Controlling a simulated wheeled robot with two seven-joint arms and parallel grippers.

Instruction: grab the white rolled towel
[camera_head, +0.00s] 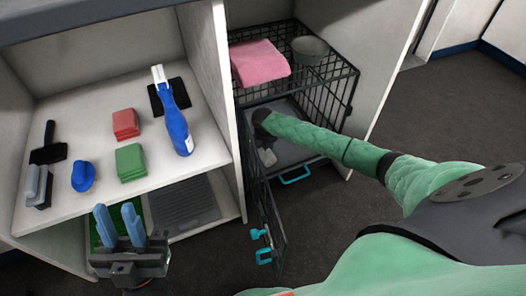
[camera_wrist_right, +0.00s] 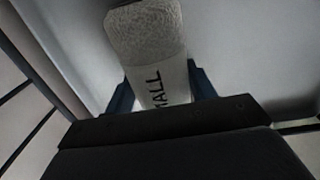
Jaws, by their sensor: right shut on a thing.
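The white rolled towel (camera_wrist_right: 145,35) is between the blue fingers of my right gripper (camera_wrist_right: 162,92) in the right wrist view. The gripper is shut on it. In the head view my right arm reaches into the wire crate (camera_head: 340,95). A small whitish patch, probably the towel (camera_head: 268,157), shows below the dark wrist, low in the crate; the fingers are hard to make out there. My left gripper (camera_head: 120,225) is open and empty in front of the left shelf unit.
The crate door (camera_head: 268,215) with teal latches stands open. A pink towel (camera_head: 259,62) and a grey bowl (camera_head: 310,49) sit on the crate. The left shelf (camera_head: 85,200) holds a blue bottle (camera_head: 175,120), red and green stacks and brushes. Open floor lies right.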

